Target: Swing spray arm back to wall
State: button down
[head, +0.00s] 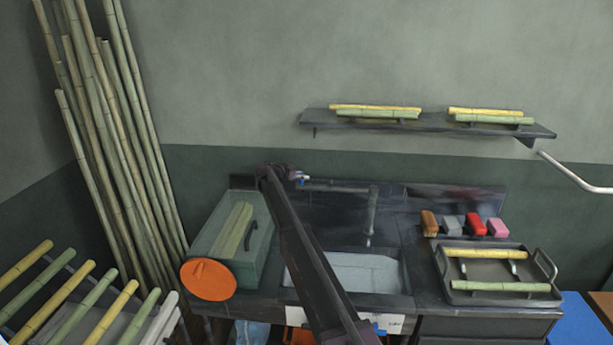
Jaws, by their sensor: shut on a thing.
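The spray arm (338,187) looks like a thin dark bar. It runs sideways along the dark backsplash above the sink (362,274), from my gripper towards the upright tap post (371,215). My gripper (300,178) is small in the head view, at the far end of my dark arm, near the left end of the bar. It is shut on the spray arm's end. The fingertips are too small to show the exact contact. My arm crosses in front of the sink's left part and hides some of the counter.
A green box with cane pieces (226,238) and an orange disc (208,280) stand left of the sink. Coloured blocks (475,224) and a cane tray (493,298) lie right. A wall shelf (430,122) hangs above. Tall canes (120,130) lean at left.

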jog(key=shift+w+a, duration=0.15)
jog(key=shift+w, duration=0.2)
jog(key=shift+c, duration=1.5)
grip_release()
jog(key=shift+o, duration=0.5)
jog(key=shift+w+f, duration=0.1)
jog(key=shift+f, duration=0.05)
